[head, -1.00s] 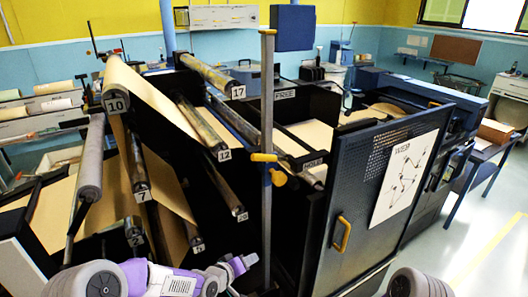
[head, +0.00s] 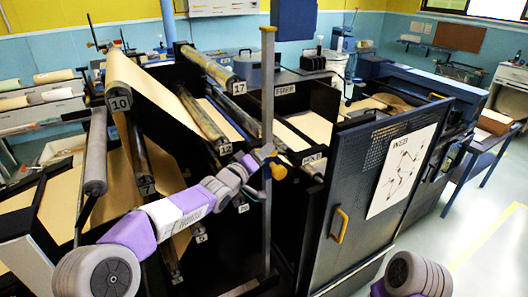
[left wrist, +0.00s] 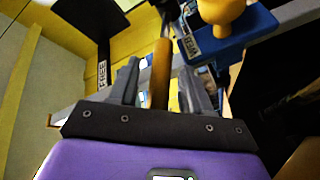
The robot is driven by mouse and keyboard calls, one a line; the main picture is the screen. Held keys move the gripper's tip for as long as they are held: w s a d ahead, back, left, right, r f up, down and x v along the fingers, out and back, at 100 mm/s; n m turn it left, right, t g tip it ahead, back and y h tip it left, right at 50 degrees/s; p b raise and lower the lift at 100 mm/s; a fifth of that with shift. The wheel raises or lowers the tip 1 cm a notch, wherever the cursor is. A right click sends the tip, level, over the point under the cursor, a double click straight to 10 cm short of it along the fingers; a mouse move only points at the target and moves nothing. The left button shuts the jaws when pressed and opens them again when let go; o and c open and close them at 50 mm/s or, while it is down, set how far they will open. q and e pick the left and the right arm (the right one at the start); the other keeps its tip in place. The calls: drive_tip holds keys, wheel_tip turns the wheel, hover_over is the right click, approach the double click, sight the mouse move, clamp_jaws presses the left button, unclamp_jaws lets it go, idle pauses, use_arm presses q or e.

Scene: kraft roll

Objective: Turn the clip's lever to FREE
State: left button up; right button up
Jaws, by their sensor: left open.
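The clip sits on an upright grey post (head: 267,90) in the head view, with its yellow knob (head: 278,172) showing just right of the post. In the left wrist view the clip's blue body (left wrist: 245,35) carries a yellow knob (left wrist: 222,14) and a WEB label (left wrist: 190,49). A FREE label (left wrist: 102,74) is on a dark plate to the left. The yellow lever (left wrist: 160,75) stands between the fingers of my left gripper (left wrist: 158,85), which is open around it. In the head view my left gripper (head: 262,156) is at the post and covers the lever. My right gripper is out of view.
Numbered rollers, such as roller 17 (head: 212,69), and kraft paper (head: 140,82) stand left of the post. A dark perforated door (head: 345,200) with a yellow handle (head: 340,229) stands close on the right. Open floor (head: 450,240) lies further right.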

use_arm(q)
drive_tip(key=shift+w+d, duration=0.3)
drive_tip(key=shift+w, duration=0.2)
clamp_jaws()
